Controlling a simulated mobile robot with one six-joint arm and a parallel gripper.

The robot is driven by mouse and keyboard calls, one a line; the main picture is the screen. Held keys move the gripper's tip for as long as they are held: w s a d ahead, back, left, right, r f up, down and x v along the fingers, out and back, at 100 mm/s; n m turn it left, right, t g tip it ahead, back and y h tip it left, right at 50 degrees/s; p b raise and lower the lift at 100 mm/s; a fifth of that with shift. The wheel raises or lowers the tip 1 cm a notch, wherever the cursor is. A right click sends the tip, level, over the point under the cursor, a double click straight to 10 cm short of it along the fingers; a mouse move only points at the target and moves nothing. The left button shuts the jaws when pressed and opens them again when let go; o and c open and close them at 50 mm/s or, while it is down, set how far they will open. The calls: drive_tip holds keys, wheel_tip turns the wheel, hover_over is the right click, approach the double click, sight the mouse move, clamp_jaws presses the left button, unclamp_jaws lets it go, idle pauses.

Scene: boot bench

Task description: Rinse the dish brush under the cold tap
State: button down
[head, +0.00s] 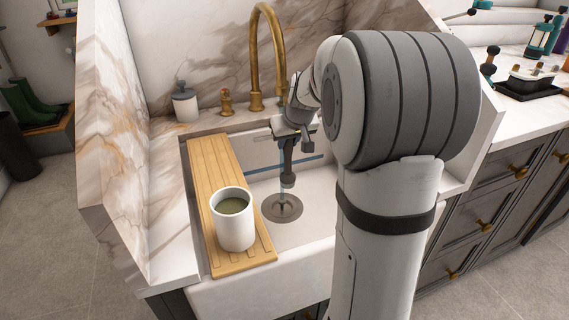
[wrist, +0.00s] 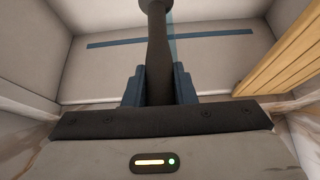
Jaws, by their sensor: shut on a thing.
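My gripper (wrist: 158,88) is shut on the dark dish brush (wrist: 157,50), with one blue finger on each side of its handle. In the head view, the brush (head: 288,178) hangs head down inside the white sink, above the round drain (head: 282,208). The brass tap (head: 255,60) arches over the back of the sink; its spout end is near my wrist. A pale blue water stream (head: 282,196) shows beside the brush and reaches toward the drain. Whether the stream touches the brush head is unclear. A brass tap handle (head: 226,103) stands left of the spout.
A wooden board (head: 205,165) spans the sink's left side, bearing a white mug (head: 234,222) of greenish liquid. A lidded jar (head: 185,104) stands at the back left. My arm hides the sink's right part. Bottles and a black tray (head: 530,84) are on the right counter.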

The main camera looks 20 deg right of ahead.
idle(0.4)
drive_tip(key=shift+w+d, duration=0.1)
drive_tip(key=shift+d, duration=0.4)
drive_tip(key=shift+a, duration=0.2)
drive_tip(key=shift+a, duration=0.4)
drive_tip(key=shift+s, duration=0.25)
drive_tip(key=s+d+b, duration=0.1)
drive_tip(key=s+b, duration=0.2)
drive_tip(key=s, duration=0.4)
drive_tip(key=shift+s+d, duration=0.3)
drive_tip(key=shift+d, duration=0.05)
idle(1.1)
